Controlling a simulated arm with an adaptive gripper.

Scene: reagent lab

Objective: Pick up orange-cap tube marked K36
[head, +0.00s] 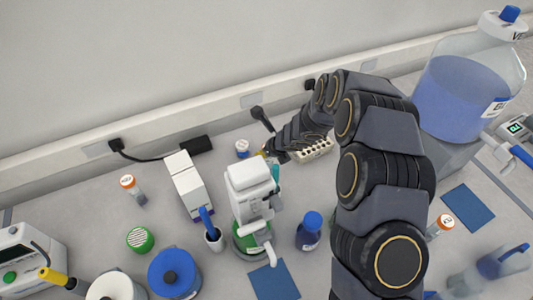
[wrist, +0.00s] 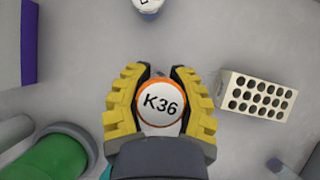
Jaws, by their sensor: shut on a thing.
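The orange-cap tube marked K36 (wrist: 161,104) shows from above in the wrist view, its white cap top ringed in orange and the label readable. My gripper (wrist: 160,100) has its yellow fingers closed on both sides of the cap, touching it. The tube's body is hidden below the cap, and I cannot tell whether it is off the bench. In the head view my gripper (head: 266,154) is behind the white bottle-top dispenser (head: 249,178), which hides most of it and the tube.
A white block with holes (wrist: 257,95) stands right of my gripper. Another capped container (wrist: 148,5) is just beyond it. Other orange-cap tubes stand at the left (head: 131,187) and right (head: 441,226) of the bench. A blue-capped bottle (head: 309,231) stands nearer.

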